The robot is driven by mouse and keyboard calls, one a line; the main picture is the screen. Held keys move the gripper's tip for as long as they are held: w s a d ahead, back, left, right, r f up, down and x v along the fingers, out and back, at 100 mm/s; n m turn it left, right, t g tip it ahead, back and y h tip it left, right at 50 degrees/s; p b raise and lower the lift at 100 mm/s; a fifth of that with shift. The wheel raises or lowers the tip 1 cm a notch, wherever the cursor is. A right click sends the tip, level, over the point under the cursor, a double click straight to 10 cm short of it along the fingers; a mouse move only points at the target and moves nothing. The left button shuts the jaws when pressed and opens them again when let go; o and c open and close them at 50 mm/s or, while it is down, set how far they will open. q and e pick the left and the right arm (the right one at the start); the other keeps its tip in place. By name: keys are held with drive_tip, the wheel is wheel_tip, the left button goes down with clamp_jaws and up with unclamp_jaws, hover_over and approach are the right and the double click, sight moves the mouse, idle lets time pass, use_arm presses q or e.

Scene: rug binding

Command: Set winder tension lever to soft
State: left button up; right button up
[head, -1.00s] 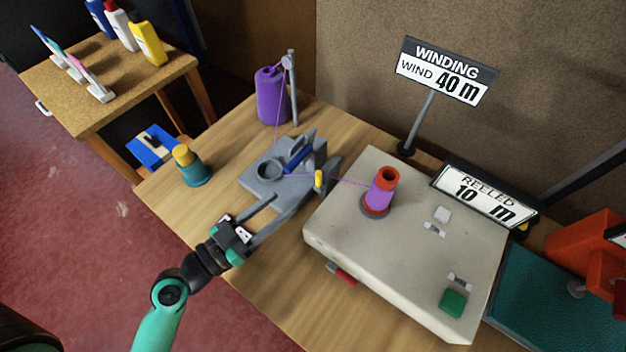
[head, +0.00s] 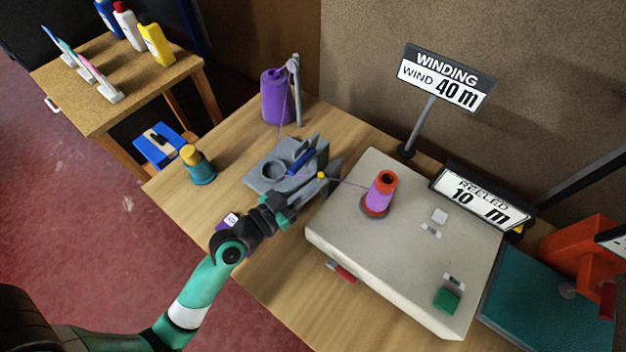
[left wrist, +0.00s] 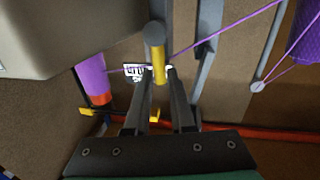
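A grey rounded end shows just above the yellow part. Purple thread runs past the lever to the spool (head: 382,190) on the cream machine (head: 400,255). My right gripper is not in view.
A purple yarn cone (head: 277,97) and its thread stand stand behind the grey base. A teal jar with a yellow top (head: 198,165) stands at the left. The winding sign (head: 445,75) and the reeled sign (head: 482,197) are behind the machine.

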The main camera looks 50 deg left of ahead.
use_arm(q)
clamp_jaws()
drive_tip(key=shift+s+a+f+n+t+y+b, duration=0.15)
drive_tip(key=shift+a+n+b, duration=0.25)
drive_tip(key=shift+n+b, duration=0.6)
drive_tip(key=shift+s+a+f+n+t+y+b, duration=0.1)
drive_tip(key=shift+a+f+n+t+b, duration=0.35)
drive_tip(key=shift+n, duration=0.8)
drive_tip(key=shift+s+a+f+n+y+b, duration=0.1)
drive_tip(key=shift+a+n+b, duration=0.3)
drive_tip(key=shift+n+b, duration=0.7)
drive_tip(key=o, duration=0.5)
unclamp_jaws()
drive_tip(key=shift+r, duration=0.1)
